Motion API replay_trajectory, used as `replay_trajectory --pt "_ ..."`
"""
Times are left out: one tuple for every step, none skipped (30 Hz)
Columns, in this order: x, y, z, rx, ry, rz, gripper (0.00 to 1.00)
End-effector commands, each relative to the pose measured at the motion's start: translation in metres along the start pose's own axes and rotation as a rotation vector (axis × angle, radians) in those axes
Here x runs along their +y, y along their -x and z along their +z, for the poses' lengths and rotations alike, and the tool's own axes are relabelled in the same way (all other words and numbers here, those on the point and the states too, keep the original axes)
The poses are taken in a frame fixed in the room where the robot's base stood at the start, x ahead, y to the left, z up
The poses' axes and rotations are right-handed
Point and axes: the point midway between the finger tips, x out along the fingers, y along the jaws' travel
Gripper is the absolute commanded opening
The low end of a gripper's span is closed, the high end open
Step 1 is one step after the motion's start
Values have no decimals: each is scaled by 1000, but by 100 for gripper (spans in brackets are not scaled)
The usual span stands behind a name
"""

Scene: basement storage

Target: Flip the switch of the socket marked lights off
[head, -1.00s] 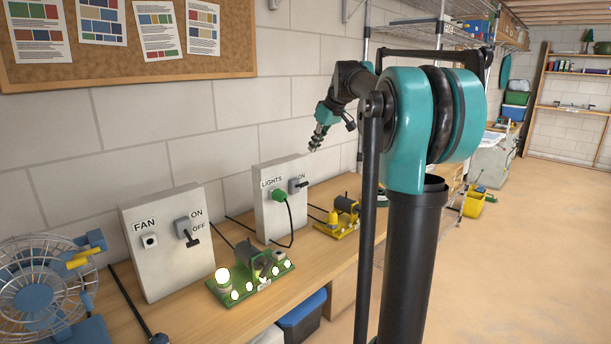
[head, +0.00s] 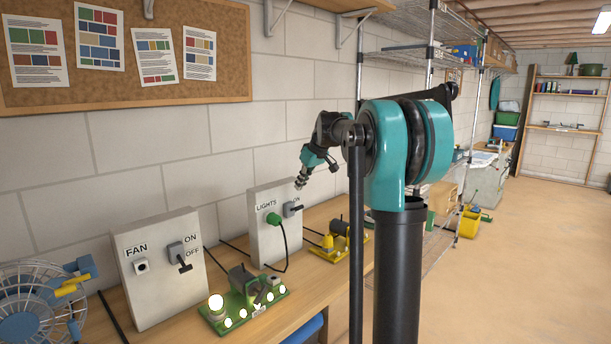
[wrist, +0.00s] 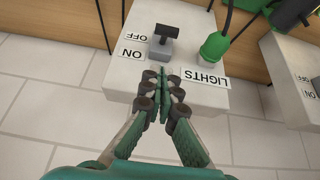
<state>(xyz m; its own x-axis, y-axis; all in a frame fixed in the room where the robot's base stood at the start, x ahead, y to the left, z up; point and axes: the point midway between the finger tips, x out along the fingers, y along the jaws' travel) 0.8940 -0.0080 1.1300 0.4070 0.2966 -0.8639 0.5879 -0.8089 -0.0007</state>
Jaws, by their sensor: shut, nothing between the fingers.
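The lights socket box (head: 262,242) is a pale upright panel on the bench, with a green plug (head: 273,219) in it. Its switch (head: 291,210) has a grey base and a black lever that sticks out from the panel. In the wrist view the panel appears upside down, with the black lever (wrist: 176,32) beyond my fingers, near the ON and OFF labels. My gripper (wrist: 163,82) is shut and empty, just above the switch, at the panel's top edge. A small gap between fingertips and switch shows in the head view. The lamps on the green board (head: 245,312) glow.
The fan socket box (head: 150,290), with its lever down toward OFF, stands left, beside a blue fan (head: 35,310). A yellow device (head: 326,250) sits right of the lights box. Cables cross the bench (head: 340,208). The block wall is close behind.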

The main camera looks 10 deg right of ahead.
Motion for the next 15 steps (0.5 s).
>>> replay_trajectory --pt "0 -10 0 0 1 0 0" --pt "0 -16 0 0 2 0 0" --pt "0 -23 0 0 2 0 0" --pt "0 -25 5 0 0 1 0" --pt "0 -28 9 0 0 1 0" --pt "0 -32 13 0 0 1 0" --pt "0 -34 16 0 0 1 0" --pt "0 -37 18 0 0 1 0" --pt "0 -40 21 0 0 1 0" --pt "0 -41 23 0 0 1 0" --pt "0 -43 24 0 0 1 0" --pt "0 -44 26 0 0 1 0" --pt "0 -45 27 0 0 1 0" --pt "0 -46 27 0 0 1 0" --pt "0 -46 28 0 0 1 0"
